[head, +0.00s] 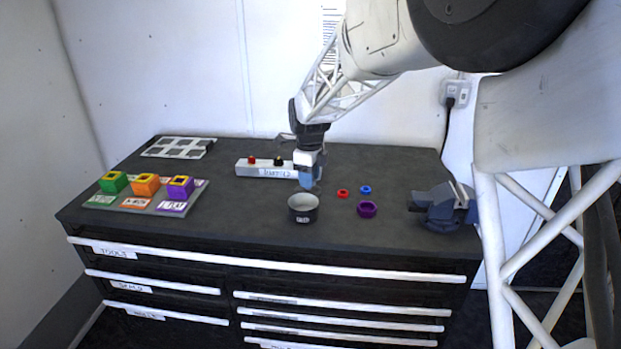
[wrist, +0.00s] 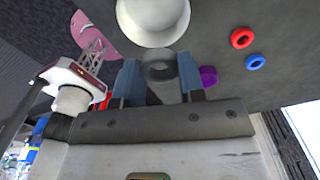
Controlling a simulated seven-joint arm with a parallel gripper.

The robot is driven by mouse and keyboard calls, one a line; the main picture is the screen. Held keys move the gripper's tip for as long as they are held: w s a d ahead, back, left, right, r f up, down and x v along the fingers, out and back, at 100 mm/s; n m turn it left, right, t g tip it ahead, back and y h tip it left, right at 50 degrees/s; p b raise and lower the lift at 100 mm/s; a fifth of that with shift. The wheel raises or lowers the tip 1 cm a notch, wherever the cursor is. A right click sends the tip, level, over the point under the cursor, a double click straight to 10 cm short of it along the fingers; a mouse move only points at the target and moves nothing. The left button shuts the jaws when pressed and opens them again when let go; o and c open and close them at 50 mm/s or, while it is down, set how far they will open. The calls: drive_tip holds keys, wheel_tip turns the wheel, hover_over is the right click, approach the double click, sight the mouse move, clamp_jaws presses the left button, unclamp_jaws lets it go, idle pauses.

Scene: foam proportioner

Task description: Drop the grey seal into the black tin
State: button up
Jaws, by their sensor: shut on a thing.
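The black tin (head: 302,215) stands upright and open on the dark bench top, with a pale inside. It also shows at the top of the wrist view (wrist: 153,22). My gripper (head: 307,182) is above the bench, behind the tin in the head view. In the wrist view its two blue fingers (wrist: 160,82) are shut on the grey seal (wrist: 160,67), a ring between the fingertips. The seal appears just short of the tin's rim in that view and is not inside it. In the head view I cannot make out the seal.
A red ring (head: 343,193), a blue ring (head: 365,190) and a purple ring (head: 367,209) lie right of the tin. A vise (head: 445,207) stands at the right edge. A white labelled box (head: 262,168) is behind. Coloured blocks (head: 146,185) sit on a left board.

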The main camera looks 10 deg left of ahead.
drive_tip(key=shift+f, duration=0.15)
drive_tip(key=shift+f, duration=2.85)
drive_tip(key=o, duration=1)
drive_tip(key=shift+c, duration=0.2)
drive_tip(key=shift+r, duration=3.9)
